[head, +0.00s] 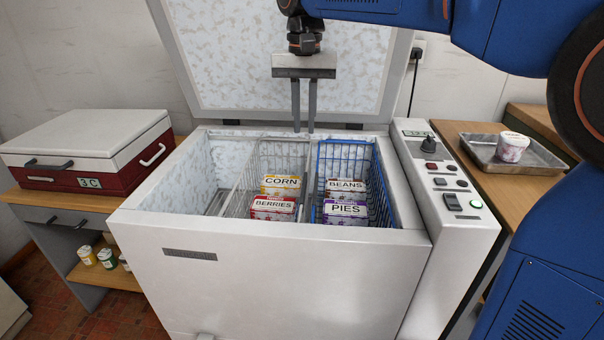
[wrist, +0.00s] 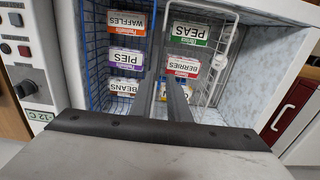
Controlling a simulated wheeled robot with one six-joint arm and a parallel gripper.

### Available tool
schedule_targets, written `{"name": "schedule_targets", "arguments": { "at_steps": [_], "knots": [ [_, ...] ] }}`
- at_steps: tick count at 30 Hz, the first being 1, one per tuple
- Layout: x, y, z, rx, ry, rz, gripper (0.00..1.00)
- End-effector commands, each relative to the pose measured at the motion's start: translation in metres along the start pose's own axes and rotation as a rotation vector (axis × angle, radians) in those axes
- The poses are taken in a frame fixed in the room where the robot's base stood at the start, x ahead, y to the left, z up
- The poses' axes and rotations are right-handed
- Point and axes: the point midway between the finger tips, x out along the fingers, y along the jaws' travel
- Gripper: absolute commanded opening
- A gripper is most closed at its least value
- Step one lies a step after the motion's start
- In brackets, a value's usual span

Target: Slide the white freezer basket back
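The white freezer basket (head: 283,153) is a wire basket inside the open chest freezer (head: 262,275), left of the blue wire basket (head: 347,150). Yellow CORN (head: 281,184) and red BERRIES (head: 272,206) boxes show in it. The wrist view shows the white basket (wrist: 228,48) on the right, with a green-labelled PEAS box (wrist: 189,34) too. My gripper (head: 304,128) hangs over the back of the freezer, near where the two baskets adjoin. Its two fingers point down with a gap between them, and nothing shows held. Exact fingertip height above the rims is hard to tell.
The blue basket holds BEANS (head: 346,187), PIES (head: 345,209) and WAFFLES (wrist: 127,19) boxes. The raised lid (head: 210,60) stands behind my gripper. A control panel (head: 443,180) is at right, with a metal tray (head: 540,158) beyond. A red-and-white box (head: 90,150) stands left.

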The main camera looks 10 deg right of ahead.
Motion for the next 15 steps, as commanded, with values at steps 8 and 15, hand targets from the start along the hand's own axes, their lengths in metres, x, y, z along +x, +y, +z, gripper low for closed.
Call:
{"name": "schedule_targets", "arguments": {
  "at_steps": [8, 15],
  "knots": [
    [0.022, 0.0, 0.0, 0.0, -0.002, 0.001, 0.16],
    [0.064, 0.0, 0.001, 0.0, -0.003, 0.002, 0.16]
  ]
}}
